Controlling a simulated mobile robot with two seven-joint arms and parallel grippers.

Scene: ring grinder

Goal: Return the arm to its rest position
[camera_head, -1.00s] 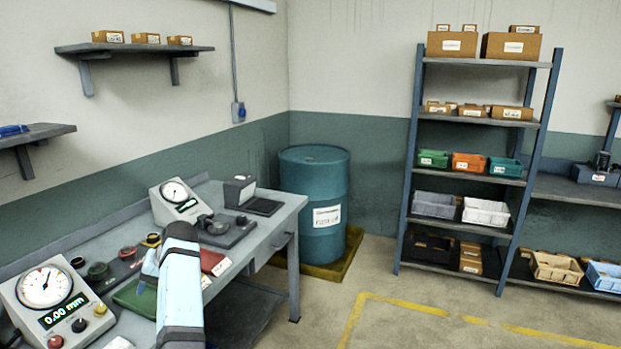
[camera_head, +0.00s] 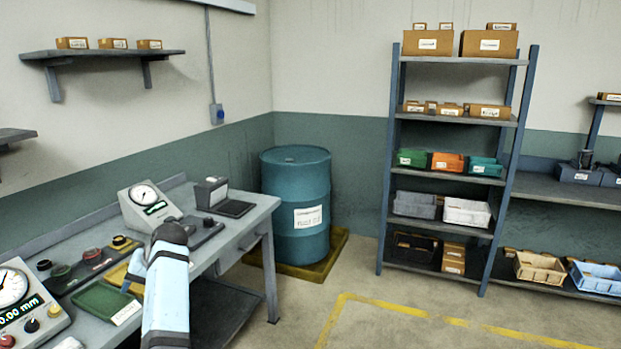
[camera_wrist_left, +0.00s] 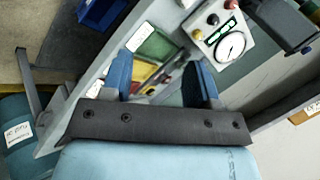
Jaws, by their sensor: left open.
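My left arm (camera_head: 167,295) reaches over the workbench (camera_head: 262,208) in the head view. Its gripper is mostly hidden there behind the wrist; a bit of blue finger (camera_head: 138,264) shows. In the left wrist view the left gripper (camera_wrist_left: 160,82) has its two blue fingers wide apart, with nothing held between them. Beyond the fingers lie a green tray (camera_wrist_left: 157,46) and a yellow tray (camera_wrist_left: 142,71) on the bench. The green tray also shows in the head view (camera_head: 100,302), left of the arm. My right gripper is in neither view.
A dial gauge box (camera_head: 24,305) and a second dial device (camera_head: 146,203) stand on the bench. A dark stand (camera_head: 212,192) is near its far end. A teal drum (camera_head: 295,200) stands beyond. Shelving (camera_head: 386,170) is at the right; the floor before it is clear.

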